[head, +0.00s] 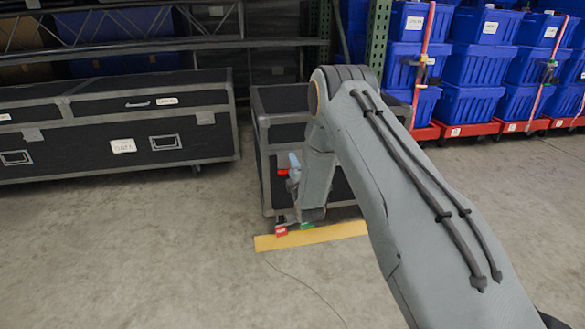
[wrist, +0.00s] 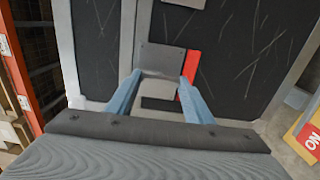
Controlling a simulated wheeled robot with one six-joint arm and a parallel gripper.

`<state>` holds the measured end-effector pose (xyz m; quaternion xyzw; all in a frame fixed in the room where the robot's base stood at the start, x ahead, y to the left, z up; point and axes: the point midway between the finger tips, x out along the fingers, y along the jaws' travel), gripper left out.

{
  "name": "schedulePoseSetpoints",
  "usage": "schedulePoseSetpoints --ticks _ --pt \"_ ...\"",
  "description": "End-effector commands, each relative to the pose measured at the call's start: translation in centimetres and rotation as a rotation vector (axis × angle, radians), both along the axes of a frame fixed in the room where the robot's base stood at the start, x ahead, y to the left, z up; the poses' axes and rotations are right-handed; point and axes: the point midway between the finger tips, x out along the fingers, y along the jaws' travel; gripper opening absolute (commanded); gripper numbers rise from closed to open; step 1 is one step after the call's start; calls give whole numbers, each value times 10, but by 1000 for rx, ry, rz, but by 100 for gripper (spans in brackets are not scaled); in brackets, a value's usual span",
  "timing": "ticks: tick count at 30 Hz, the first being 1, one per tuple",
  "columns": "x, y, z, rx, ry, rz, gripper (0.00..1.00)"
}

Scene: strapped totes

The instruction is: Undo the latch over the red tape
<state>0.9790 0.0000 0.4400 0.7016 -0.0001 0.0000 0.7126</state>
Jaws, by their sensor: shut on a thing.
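A black case with grey metal edges (head: 284,101) stands on the floor, partly hidden behind my arm. In the wrist view a grey latch (wrist: 162,58) sits on the case front, with a strip of red tape (wrist: 191,66) beside and partly behind it. The tape also shows as a small red patch in the head view (head: 283,172). My gripper (wrist: 160,80) has its two blue fingers on either side of the latch's lower part, shut on it. The right finger covers part of the tape. In the head view my gripper (head: 294,168) is at the case front.
A long black case (head: 70,140) stands left. Blue totes (head: 470,104) stand on red bases back right. The front-left floor is clear.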

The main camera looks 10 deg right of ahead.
Motion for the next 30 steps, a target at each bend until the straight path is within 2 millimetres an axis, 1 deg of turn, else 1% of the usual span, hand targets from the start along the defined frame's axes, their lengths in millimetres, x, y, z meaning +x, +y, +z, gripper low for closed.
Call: schedulePoseSetpoints --ticks 2,3,5,6,14,17,20,27,30 --pt "0 0 -1 -1 2 0 24" --pt "0 0 -1 -1 2 0 54" --pt "0 0 -1 -1 2 0 64" --pt "0 0 -1 0 2 0 66" --pt "-1 0 0 0 1 0 66" --pt "-6 0 0 0 2 0 66" --pt "-20 0 0 0 3 0 66" --pt "-59 0 1 0 4 0 66" --pt "-70 0 0 0 3 0 66"
